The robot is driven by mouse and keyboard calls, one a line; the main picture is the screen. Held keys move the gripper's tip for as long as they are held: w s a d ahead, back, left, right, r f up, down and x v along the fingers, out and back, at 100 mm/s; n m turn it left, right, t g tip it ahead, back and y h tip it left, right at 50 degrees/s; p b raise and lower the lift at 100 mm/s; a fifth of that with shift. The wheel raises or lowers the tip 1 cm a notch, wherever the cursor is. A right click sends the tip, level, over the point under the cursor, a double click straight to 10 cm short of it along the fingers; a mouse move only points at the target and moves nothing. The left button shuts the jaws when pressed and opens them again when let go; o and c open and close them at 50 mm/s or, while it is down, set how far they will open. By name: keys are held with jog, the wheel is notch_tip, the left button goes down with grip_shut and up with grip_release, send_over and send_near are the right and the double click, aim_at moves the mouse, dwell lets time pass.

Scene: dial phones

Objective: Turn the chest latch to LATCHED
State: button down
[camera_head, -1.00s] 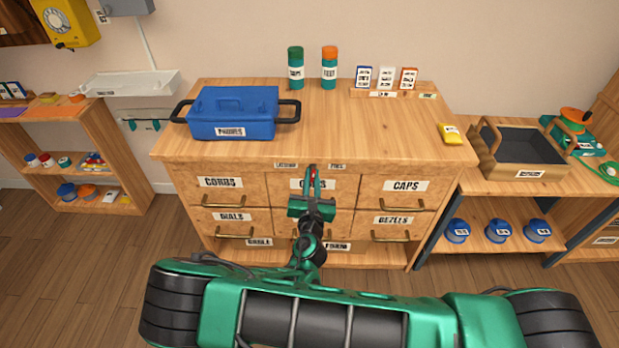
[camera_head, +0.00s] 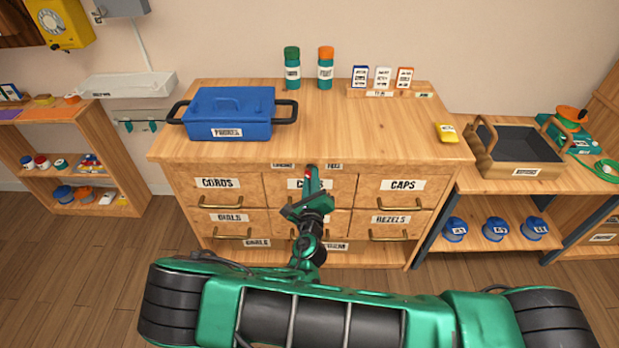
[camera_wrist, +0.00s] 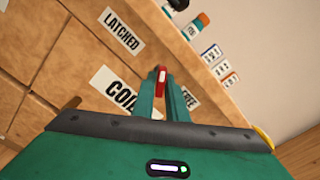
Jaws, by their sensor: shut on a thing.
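The wooden chest (camera_head: 230,153) stands ahead with labelled drawers. On its front top edge are two small labels; in the wrist view they read LATCHED (camera_wrist: 121,29) and FREE (camera_wrist: 186,96). A small red latch (camera_wrist: 160,76) with a pale mark shows between my fingertips in the wrist view, and a bit of red shows in the head view (camera_head: 307,173). My gripper (camera_head: 312,180) is shut on the latch; it also shows in the wrist view (camera_wrist: 161,88). The wrist picture is tilted. The latch's base is hidden by my fingers.
A blue toolbox (camera_head: 228,112), two bottles (camera_head: 325,70), small cards (camera_head: 382,77) and a yellow item (camera_head: 446,132) sit on the chest top. A shelf with an open wooden crate (camera_head: 520,170) stands to the right. Drawer handles (camera_head: 405,203) stick out near my arm.

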jog(key=shift+a+r+n, duration=0.1)
jog(key=shift+r+n, duration=0.2)
jog(key=shift+n, duration=0.3)
jog(key=c, duration=1.8)
grip_release()
jog(key=shift+c, duration=0.2)
jog(key=shift+f, duration=0.15)
